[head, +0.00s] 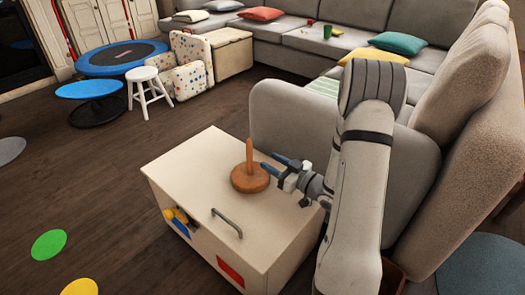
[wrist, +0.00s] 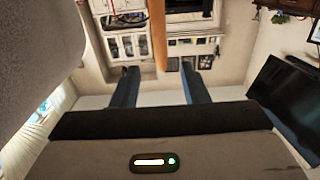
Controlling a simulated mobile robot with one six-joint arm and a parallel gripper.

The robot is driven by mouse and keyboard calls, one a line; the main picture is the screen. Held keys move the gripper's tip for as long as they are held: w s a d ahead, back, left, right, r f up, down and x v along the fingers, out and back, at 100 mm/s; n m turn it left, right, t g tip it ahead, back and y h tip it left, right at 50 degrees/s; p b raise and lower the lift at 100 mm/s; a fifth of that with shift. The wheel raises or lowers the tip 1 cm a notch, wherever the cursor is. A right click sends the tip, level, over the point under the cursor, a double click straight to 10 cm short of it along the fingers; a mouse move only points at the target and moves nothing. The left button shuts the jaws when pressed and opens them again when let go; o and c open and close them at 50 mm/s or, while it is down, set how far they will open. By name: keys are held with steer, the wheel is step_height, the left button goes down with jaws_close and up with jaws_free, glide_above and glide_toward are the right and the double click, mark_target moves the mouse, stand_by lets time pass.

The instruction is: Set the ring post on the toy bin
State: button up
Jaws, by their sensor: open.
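The ring post (head: 250,179), an upright wooden peg on a round brown base, stands on the flat top of the cream toy bin (head: 190,165). My gripper (head: 269,162) is just right of the peg, with its blue fingers pointing left toward it. In the head view a finger overlaps or borders the base's right edge, and I cannot tell whether they touch.
The toy bin has a grey handle (head: 227,223) on top near its front edge. A grey sofa (head: 300,120) stands close behind and right of it. A white stool (head: 147,90) and blue trampoline (head: 122,57) are farther back. The dark floor at left is mostly clear.

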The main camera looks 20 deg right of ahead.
steer(key=s+d+r+m+g+h, duration=0.2)
steer(key=s+r+m+g+h, duration=0.4)
steer(key=h, duration=0.5)
steer(key=s+a+r+g, duration=0.2)
steer(key=s+a+g, duration=0.2)
steer(key=s, duration=0.5)
steer(key=s+a+r+g+y, duration=0.1)
steer(key=s+a+g, duration=0.3)
steer(key=s, duration=0.6)
steer(key=shift+a+r+m, duration=0.35)
steer(key=shift+a+m, duration=0.05)
steer(key=shift+a, duration=0.15)
steer(key=shift+s, duration=0.1)
